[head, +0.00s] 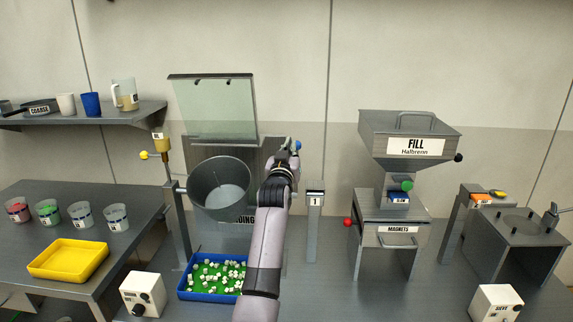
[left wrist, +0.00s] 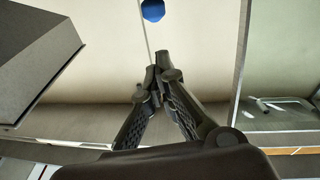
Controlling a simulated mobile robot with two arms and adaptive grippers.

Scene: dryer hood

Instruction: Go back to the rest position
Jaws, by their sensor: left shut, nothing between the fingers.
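My left gripper (head: 293,148) is raised at the middle of the head view, beside the right edge of the dryer hood. Its fingers are shut and empty, and the closed fingertips show in the left wrist view (left wrist: 158,62). A blue ball-shaped knob (head: 298,145) shows right by the fingertips. In the left wrist view the blue knob (left wrist: 153,10) is beyond the tips, apart from them. The clear hood panel (head: 213,108) stands raised above the open grey drum (head: 220,188). My arm hides part of the dryer's front and its label. My right gripper is not in view.
A blue tray (head: 183,288) with green and white pieces lies below the drum. A yellow tray (head: 68,260) and several cups stand left. Right are the FILL hopper (head: 415,125), the MAGNETS unit (head: 398,229) and the sieve box (head: 515,240). A numbered post (head: 314,225) stands close to my arm.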

